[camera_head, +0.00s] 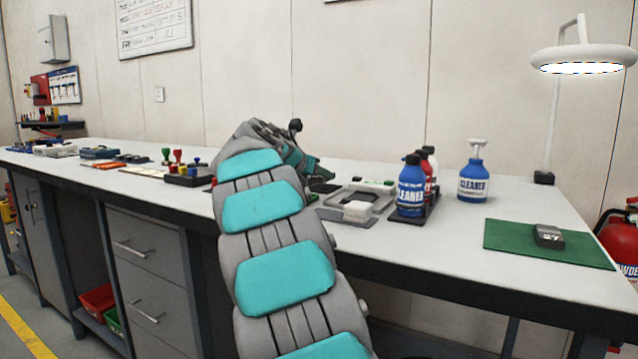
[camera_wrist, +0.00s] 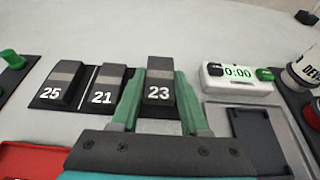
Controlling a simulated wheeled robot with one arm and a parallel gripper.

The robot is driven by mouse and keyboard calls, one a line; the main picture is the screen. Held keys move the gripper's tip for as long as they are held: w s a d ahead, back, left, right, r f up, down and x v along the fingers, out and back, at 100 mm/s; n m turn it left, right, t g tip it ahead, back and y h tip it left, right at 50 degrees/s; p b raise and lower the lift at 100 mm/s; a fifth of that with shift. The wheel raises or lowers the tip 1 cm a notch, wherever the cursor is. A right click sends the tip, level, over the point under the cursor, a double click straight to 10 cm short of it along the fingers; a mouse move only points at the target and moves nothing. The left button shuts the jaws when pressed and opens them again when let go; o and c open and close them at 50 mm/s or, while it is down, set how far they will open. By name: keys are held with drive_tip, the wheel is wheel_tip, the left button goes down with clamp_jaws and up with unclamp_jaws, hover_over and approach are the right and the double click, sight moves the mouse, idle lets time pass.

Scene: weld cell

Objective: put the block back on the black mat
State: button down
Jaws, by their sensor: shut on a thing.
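My gripper (camera_wrist: 160,82) is shut on a dark block marked 23 (camera_wrist: 159,93), with a green finger on each side of it. The black mat (camera_wrist: 88,88) lies on the bench at the left of the wrist view. Blocks marked 25 (camera_wrist: 58,83) and 21 (camera_wrist: 104,86) stand on it, left of my gripper. Block 23 is level with them in a row; whether it touches the surface below I cannot tell. In the head view my arm hides the block in my gripper. Another dark block (camera_head: 548,236) lies on a green mat (camera_head: 505,240) at the right.
A timer reading 0:00 (camera_wrist: 238,77) and a grey tray (camera_wrist: 216,116) are right of my gripper. A red tray (camera_wrist: 30,160) is at lower left. Cleaner bottles (camera_head: 411,188) stand right of my arm. The bench before the green mat is clear.

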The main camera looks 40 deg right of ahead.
drive_tip(key=shift+f, duration=0.85)
drive_tip(key=shift+c, duration=2)
unclamp_jaws()
drive_tip(key=shift+f, duration=0.15)
drive_tip(key=shift+a+r, duration=0.3)
drive_tip(key=p+v, duration=0.1)
drive_tip(key=v, duration=1)
drive_tip(key=shift+s+a, duration=0.2)
